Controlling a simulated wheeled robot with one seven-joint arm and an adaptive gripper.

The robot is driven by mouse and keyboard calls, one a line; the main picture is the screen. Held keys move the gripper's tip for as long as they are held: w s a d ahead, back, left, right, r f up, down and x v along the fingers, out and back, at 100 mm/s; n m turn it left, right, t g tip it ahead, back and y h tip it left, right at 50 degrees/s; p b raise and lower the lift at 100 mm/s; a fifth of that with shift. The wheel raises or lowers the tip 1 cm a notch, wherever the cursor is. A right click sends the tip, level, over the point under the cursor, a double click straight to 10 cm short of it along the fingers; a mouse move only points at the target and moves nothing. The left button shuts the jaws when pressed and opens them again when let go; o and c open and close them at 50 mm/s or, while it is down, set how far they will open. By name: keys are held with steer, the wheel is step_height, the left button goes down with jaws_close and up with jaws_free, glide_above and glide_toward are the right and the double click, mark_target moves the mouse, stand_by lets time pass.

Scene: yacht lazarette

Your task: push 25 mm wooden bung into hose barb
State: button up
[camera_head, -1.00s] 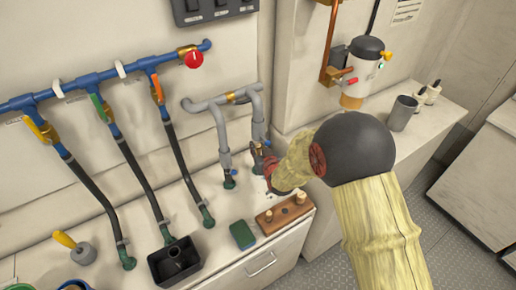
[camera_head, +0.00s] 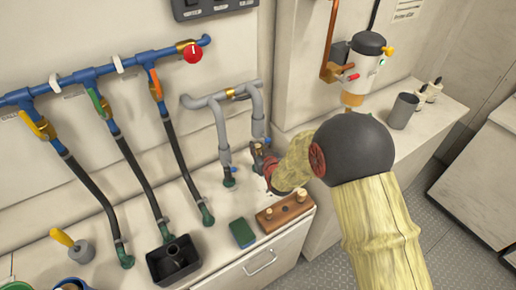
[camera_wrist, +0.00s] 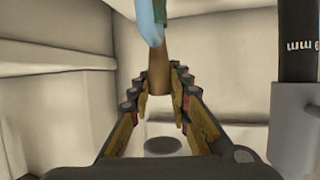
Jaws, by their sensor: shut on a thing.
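My gripper (camera_wrist: 160,92) is shut on a brown, tapered wooden bung (camera_wrist: 159,66), narrow end up in the wrist view. The bung's upper end meets or overlaps a dark green fitting (camera_wrist: 162,7), likely the hose barb, partly covered by a light blue part (camera_wrist: 150,22). I cannot tell whether the bung is inside it or just in front. In the head view my gripper (camera_head: 262,158) is under the right leg of the grey pipe (camera_head: 258,115); it hides the bung and the lower fitting.
A wooden block (camera_head: 284,212) with bungs lies on the bench beside a green sponge (camera_head: 242,233). A black open box (camera_head: 174,262) stands further left. Blue pipework (camera_head: 80,82) with black hoses runs along the wall. A grey cup (camera_head: 403,111) stands on the right counter.

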steer(key=shift+f+b, duration=0.8)
steer(key=shift+f, duration=0.25)
steer(key=o, duration=0.9)
steer(key=shift+o, duration=0.5)
steer(key=v, duration=1.2)
